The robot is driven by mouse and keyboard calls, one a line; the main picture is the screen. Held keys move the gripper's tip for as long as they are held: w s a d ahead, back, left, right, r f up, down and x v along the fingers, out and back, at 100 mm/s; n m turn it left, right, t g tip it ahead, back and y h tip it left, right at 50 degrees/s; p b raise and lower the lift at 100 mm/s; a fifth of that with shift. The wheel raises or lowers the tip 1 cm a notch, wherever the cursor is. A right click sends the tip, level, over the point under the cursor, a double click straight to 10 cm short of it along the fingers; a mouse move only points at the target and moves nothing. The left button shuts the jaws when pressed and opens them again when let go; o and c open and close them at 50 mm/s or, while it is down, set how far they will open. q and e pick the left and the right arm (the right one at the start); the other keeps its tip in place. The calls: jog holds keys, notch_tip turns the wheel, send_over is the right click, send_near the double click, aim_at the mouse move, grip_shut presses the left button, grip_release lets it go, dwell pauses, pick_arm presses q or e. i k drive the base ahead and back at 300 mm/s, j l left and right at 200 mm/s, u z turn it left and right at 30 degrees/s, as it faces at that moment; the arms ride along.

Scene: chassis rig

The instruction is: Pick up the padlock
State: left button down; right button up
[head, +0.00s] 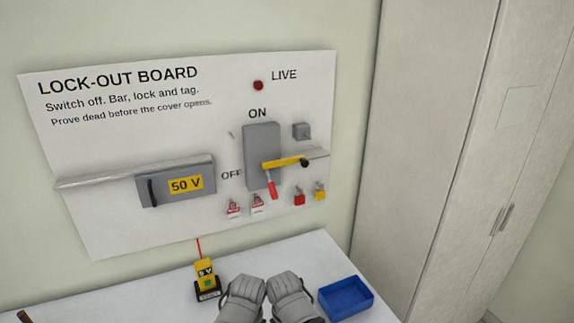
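A small red padlock (299,199) and a small yellow padlock (320,194) hang side by side low on the right of the lock-out board (110,140). Which one the task means cannot be told. My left gripper (244,296) and my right gripper (288,294) are close together at the bottom of the head view, over the white table, below and nearer than the padlocks. Both are well apart from the padlocks. Their fingertips are not clear, so I cannot tell whether they are open or shut.
A grey switch box (262,145) carries a yellow bar (284,163) and a red handle (271,188) pointing down. Red-and-white tags (233,208) hang left of the padlocks. A yellow tester (206,273) and a blue tray (345,299) flank my grippers. A tall cabinet (430,130) stands right.

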aim_at(299, 200)
jog(key=k+l+u, duration=0.2)
jog(key=l, duration=0.2)
jog(key=k+l+u, duration=0.25)
jog(key=l, duration=0.15)
jog(key=k+l+u, duration=0.2)
jog(key=l, duration=0.2)
jog(key=l+u, duration=0.45)
jog(key=l, duration=0.4)
jog(key=k+l+u, duration=0.1)
jog(key=l+u, duration=0.4)
jog(key=l, duration=0.4)
jog(key=i+l+u, duration=0.15)
jog(key=l+u, duration=0.15)
jog(key=l, duration=0.45)
jog(key=l+u, duration=0.3)
jog(key=l, duration=0.45)
